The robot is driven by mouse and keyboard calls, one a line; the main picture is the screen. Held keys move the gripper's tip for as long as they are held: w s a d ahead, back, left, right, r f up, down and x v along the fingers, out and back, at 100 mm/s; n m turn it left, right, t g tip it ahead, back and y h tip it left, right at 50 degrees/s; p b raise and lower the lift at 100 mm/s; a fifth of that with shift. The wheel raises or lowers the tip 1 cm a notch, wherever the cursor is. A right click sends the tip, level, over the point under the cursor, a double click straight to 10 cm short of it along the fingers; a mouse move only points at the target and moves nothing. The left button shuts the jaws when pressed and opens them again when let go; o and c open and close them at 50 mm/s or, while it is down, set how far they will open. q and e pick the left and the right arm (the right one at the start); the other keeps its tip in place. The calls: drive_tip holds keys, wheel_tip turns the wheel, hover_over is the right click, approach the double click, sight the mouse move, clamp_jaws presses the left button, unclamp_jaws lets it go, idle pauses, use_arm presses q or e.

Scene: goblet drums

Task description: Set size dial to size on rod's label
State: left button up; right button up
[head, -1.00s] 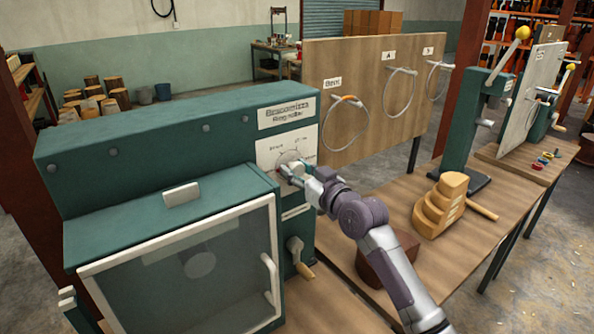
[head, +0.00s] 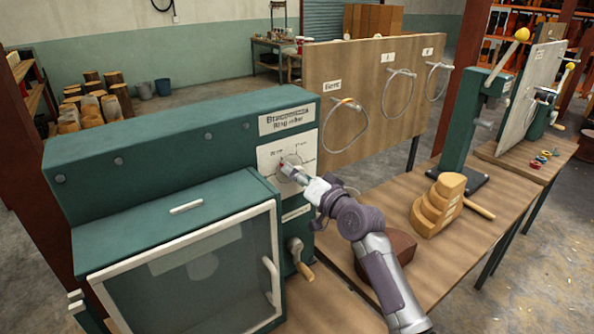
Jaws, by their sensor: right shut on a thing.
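The size dial (head: 284,160) is on a white panel (head: 304,146) on the front of the green ring roller machine (head: 190,135). A small red mark shows at the dial's upper left. My right gripper (head: 287,167) is shut on the dial and covers most of it. The words around the dial are too small to read surely. Rods bent into rings hang on the wooden board: one (head: 345,127) under a label (head: 332,86), and others (head: 397,97) (head: 436,82) under small labels. My left gripper is out of view.
The machine has a glass-fronted door (head: 200,275) with a white handle and a crank (head: 302,260) below the panel. A green press (head: 467,130) stands behind.

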drive_tip(key=shift+m+p, duration=0.55)
drive_tip(key=shift+m, duration=1.05)
drive_tip(key=o, duration=1.2)
drive_tip(key=shift+c, duration=0.2)
drive_tip(key=shift+d, duration=0.1)
drive_tip(key=v, duration=1.2)
